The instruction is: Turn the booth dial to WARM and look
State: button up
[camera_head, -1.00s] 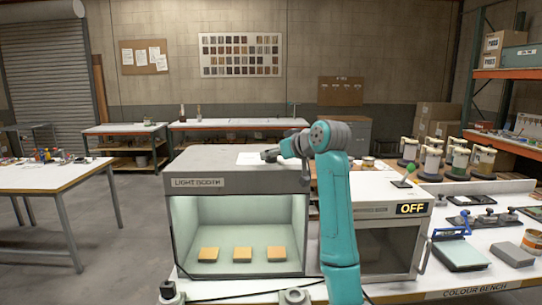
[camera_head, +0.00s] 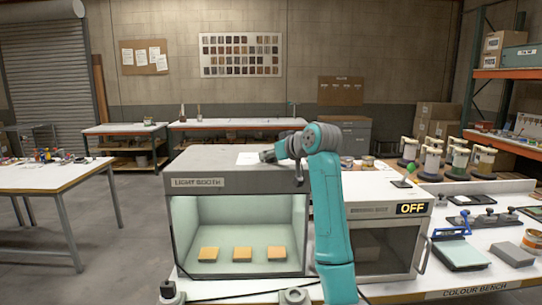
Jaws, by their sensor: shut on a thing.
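The light booth (camera_head: 237,182) stands on the bench in the middle of the view. Its front is open, the inside is lit pale green, and several orange-yellow tiles (camera_head: 242,254) stand in a row on its floor. I cannot pick out a dial with a WARM mark. A round grey knob-like part (camera_head: 168,289) sits at the booth's lower left front. My gripper (camera_head: 267,156) is small and dark over the booth top, by the right edge of a white sheet (camera_head: 248,158). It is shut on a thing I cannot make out. My teal arm hides part of the booth's right side.
An oven-like box (camera_head: 385,250) with an OFF display (camera_head: 411,208) stands right of the booth, partly behind my arm. Several dispensers (camera_head: 458,161) stand behind it. A grey block (camera_head: 514,254) lies at the right. Open floor lies between the bench and the left table (camera_head: 60,180).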

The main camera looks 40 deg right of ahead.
jog(key=shift+h, duration=0.3)
jog(key=m+h, duration=0.3)
jog(key=shift+a+m+g+h, duration=0.15)
jog(key=shift+m+g+h, duration=0.15)
jog(key=shift+g, duration=0.1)
jog(key=shift+m+g+h, duration=1.3)
jog(key=shift+m+h, duration=0.8)
jog(key=o, duration=1.2)
jog(key=shift+c, duration=0.2)
